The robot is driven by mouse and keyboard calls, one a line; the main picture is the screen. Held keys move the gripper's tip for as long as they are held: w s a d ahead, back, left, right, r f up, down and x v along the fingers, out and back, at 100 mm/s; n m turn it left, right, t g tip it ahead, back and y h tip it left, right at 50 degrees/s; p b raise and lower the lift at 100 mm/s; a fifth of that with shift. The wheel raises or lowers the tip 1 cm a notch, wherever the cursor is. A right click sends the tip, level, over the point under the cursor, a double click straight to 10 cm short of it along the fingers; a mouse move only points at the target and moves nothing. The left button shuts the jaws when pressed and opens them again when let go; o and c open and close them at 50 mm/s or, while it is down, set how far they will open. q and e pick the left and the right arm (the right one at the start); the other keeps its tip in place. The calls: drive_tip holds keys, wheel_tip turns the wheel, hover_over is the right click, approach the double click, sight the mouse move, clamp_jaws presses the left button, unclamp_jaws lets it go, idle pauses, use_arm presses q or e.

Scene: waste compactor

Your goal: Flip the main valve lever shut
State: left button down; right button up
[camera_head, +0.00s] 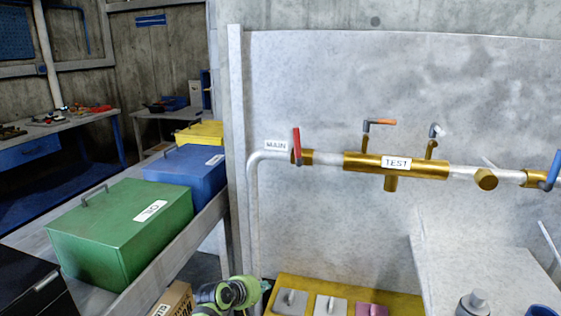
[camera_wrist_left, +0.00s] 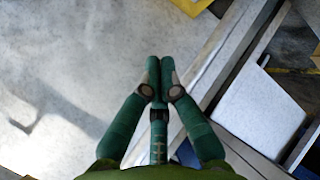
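The main valve lever (camera_head: 297,142) is red and stands roughly upright, across the pale horizontal pipe, beside the MAIN label (camera_head: 276,146) in the head view. It sits on a brass valve body (camera_head: 306,157). My left gripper (camera_wrist_left: 160,62) has its two green fingers together in the left wrist view, with nothing visible between them. In the head view my left arm shows at the bottom edge, well below and left of the lever and apart from it. The lever is not visible in the left wrist view. My right gripper is not in view.
A brass TEST manifold (camera_head: 396,166) with an orange-tipped handle (camera_head: 382,122) lies right of the lever. A blue lever (camera_head: 553,170) is at the far right. Green (camera_head: 120,232) and blue (camera_head: 187,176) boxes stand left. A yellow shelf (camera_head: 266,312) is below. The wall before the lever looks clear.

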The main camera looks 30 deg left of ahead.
sight(299, 144)
use_arm(q)
drive_tip(key=s+a+r+n+t+h+p, duration=0.15)
drive_tip(key=r+t, duration=0.25)
drive_tip(key=r, duration=1.6)
drive_tip(key=a+r+n+t+h, duration=0.1)
drive_tip(key=a+r+n+t, duration=0.15)
drive_tip(key=r, duration=1.85)
drive_tip(key=w+d+p, duration=0.5)
drive_tip(key=w+p, duration=0.1)
drive_tip(key=w, duration=0.3)
drive_tip(key=shift+w+d+r+m, duration=0.15)
drive_tip(key=shift+w+m, duration=0.15)
drive_tip(key=shift+w, duration=0.05)
drive_tip(key=shift+t, duration=0.25)
drive_tip(key=shift+d+r+m+p, duration=0.3)
drive_tip(key=shift+d+m+p, duration=0.4)
drive_tip(key=shift+d, duration=0.05)
